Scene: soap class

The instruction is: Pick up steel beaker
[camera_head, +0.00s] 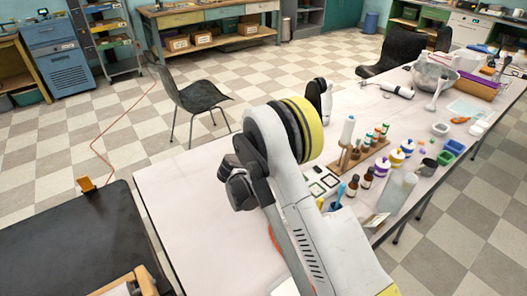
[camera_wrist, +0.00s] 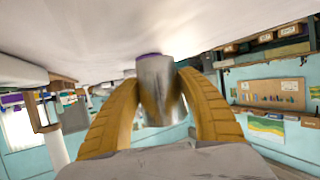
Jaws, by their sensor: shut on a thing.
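The steel beaker (camera_wrist: 154,98) is a shiny grey metal cylinder in the middle of the wrist view. My gripper (camera_wrist: 160,78) has its two yellow fingers shut on it, one on each side. A purplish edge shows at the beaker's upper end, close to the pale surface in the picture. I cannot tell whether it touches that surface. In the head view my arm covers the middle of the table, and I cannot make out the fingers or the held beaker there.
The long pale table (camera_head: 185,205) is clear at its left end. A black chair (camera_head: 200,96) stands behind.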

